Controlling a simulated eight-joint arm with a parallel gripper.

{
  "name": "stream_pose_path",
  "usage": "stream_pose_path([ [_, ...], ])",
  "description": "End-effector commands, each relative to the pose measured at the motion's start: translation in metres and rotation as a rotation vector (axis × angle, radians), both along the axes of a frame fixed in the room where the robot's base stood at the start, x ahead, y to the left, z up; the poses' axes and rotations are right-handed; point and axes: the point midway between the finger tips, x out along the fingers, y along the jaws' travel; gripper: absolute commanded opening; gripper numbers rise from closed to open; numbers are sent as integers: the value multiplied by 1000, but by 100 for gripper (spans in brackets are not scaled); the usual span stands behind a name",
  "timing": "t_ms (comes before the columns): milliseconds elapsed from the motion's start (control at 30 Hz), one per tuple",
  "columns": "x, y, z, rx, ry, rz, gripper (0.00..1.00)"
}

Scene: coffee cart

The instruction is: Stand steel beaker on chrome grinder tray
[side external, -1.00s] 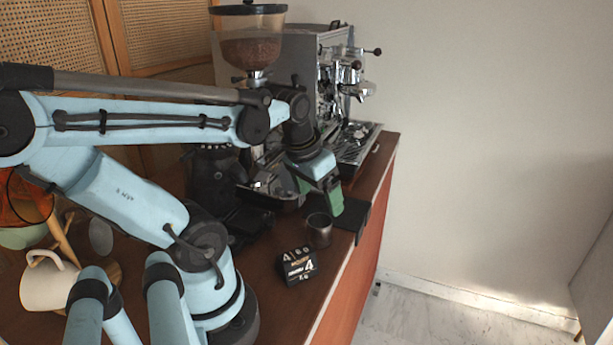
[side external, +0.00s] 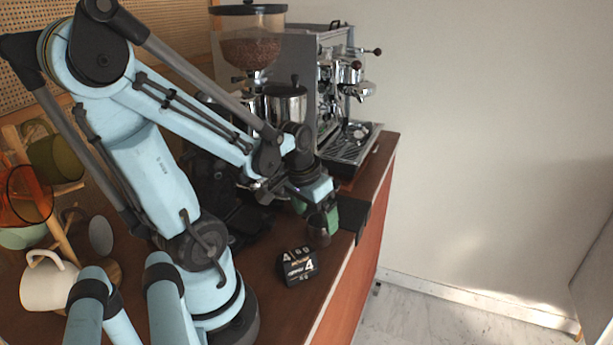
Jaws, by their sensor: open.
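The steel beaker (side external: 318,232) is a small dark-grey metal cup. It stands upright on the wooden counter, left of a black mat. My gripper (side external: 318,215) has green fingertips and is open. It is low over the beaker, with a green finger at the right and some green at the left. I cannot tell whether the fingers touch it. The chrome grinder (side external: 284,104) with its bean hopper (side external: 251,52) stands behind my arm. Its tray is mostly hidden by my wrist and forearm.
A black box with white print (side external: 298,266) lies in front of the beaker. The black mat (side external: 357,219) is at the counter's right edge. An espresso machine (side external: 345,90) stands at the back. A white mug (side external: 48,283) and a wooden mug rack (side external: 50,215) are at the left.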

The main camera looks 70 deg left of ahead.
Motion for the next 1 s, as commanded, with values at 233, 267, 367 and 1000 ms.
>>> stream_pose_path([
  [233,2,1,-6,0,0,0,88],
  [267,3,1,-8,0,0,0,88],
  [367,6,3,-14,0,0,-1,88],
  [1000,19,8,-50,1,-1,0,88],
])
